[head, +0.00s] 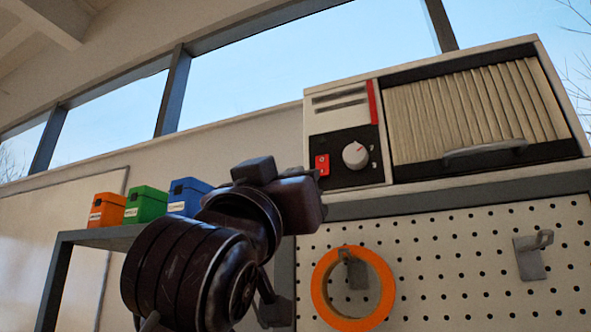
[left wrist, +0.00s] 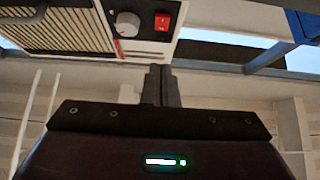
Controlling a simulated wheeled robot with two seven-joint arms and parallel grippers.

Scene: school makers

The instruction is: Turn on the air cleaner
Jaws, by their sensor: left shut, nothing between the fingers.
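The air cleaner (head: 340,100) is a white box with a pleated filter panel, standing on a shelf at the upper right of the head view. Its black control panel carries a red switch (head: 322,165) and a white round knob (head: 355,155). My left gripper (head: 316,174) is just below the red switch in the head view, its fingertips mostly hidden behind its own body. In the left wrist view the shut, empty fingers (left wrist: 160,75) point toward the panel with the red switch (left wrist: 162,22) and knob (left wrist: 127,24). I cannot tell whether they touch it. My right gripper is out of view.
Orange (head: 106,210), green (head: 146,204) and blue (head: 187,196) boxes stand on a shelf at the left. Below the air cleaner, a pegboard (head: 450,270) holds a roll of orange tape (head: 322,290) and an empty hook (head: 531,255).

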